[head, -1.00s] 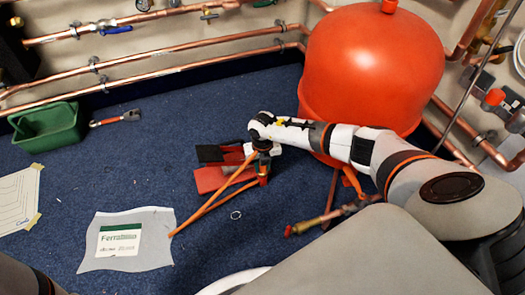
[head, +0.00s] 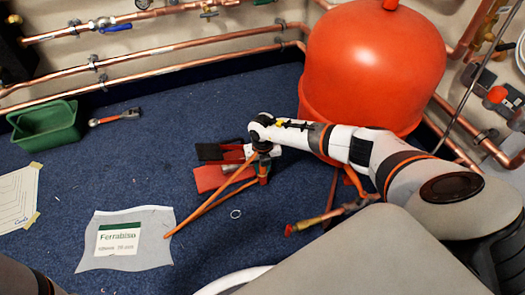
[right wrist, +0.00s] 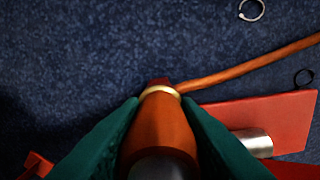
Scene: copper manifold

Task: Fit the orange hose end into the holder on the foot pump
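The red foot pump (head: 208,179) lies on the blue carpet, partly hidden by my right gripper (head: 263,174). In the right wrist view, the right gripper's green fingers (right wrist: 160,135) close on both sides of the orange hose end (right wrist: 158,128), which has a brass ring and a dark red tip. The pump's red plate (right wrist: 275,118) and a silver cylinder (right wrist: 252,143) show to the right, close beside the fingers. I cannot make out the holder or tell whether the hose end touches it. My left gripper is out of view.
Thin orange bars or hose (head: 210,202) run across the carpet towards a white Ferrabino sheet (head: 125,240). A large red tank (head: 375,65) stands behind my right arm. A green bin (head: 48,124) and a red-handled tool (head: 115,117) lie left. Copper pipes line the wall.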

